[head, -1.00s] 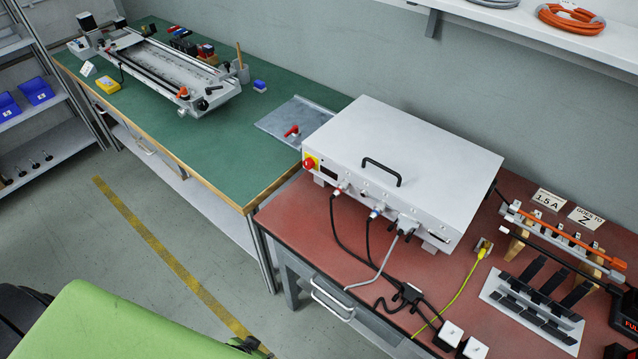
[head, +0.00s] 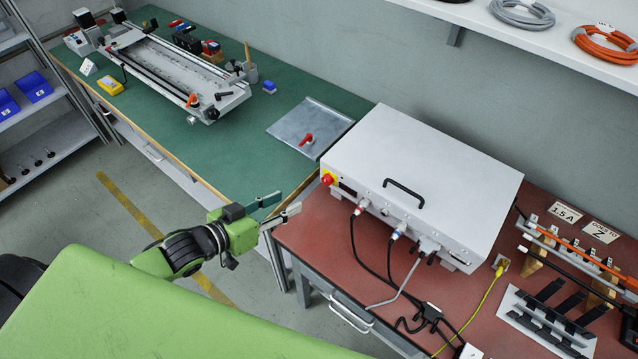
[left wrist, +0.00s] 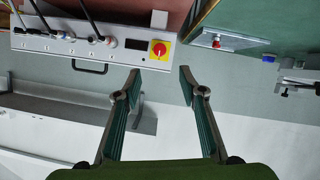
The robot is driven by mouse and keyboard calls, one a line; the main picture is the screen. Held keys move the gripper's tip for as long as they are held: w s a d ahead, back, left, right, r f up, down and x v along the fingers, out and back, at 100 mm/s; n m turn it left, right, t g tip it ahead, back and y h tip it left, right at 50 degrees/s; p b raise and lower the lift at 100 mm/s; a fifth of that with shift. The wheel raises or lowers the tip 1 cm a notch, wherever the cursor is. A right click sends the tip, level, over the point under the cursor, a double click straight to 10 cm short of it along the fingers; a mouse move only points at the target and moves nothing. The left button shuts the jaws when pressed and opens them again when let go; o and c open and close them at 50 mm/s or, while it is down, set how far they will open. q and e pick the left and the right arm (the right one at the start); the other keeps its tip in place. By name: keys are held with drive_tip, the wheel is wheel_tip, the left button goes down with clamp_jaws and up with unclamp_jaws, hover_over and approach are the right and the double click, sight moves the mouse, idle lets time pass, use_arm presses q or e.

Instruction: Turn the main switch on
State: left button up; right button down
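The main switch (head: 328,178) is a red knob on a yellow plate. It sits at the left end of the front panel of the white control box (head: 420,180). It also shows in the left wrist view (left wrist: 159,49), above the gap between the fingers. My left gripper (head: 283,206) is open and empty, in front of and below the switch, apart from it. Its two spread fingers (left wrist: 160,82) show in the left wrist view. My right gripper is not in view.
Cables with plugs (head: 395,237) come out of the box's front panel, right of the switch. A metal plate (head: 290,123) with a red-handled part (head: 307,139) lies on the green bench (head: 225,150). A black handle (head: 404,192) stands on the box. A yellow cable (head: 478,305) crosses the red table (head: 310,228).

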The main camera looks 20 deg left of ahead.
sight(325, 183)
use_arm(q)
drive_tip(key=p+x, duration=0.1)
drive_tip(key=x, duration=1.2)
drive_tip(key=shift+w+d+f, duration=0.1)
drive_tip(key=shift+w+d, duration=0.05)
drive_tip(key=shift+w, duration=0.15)
clamp_jaws()
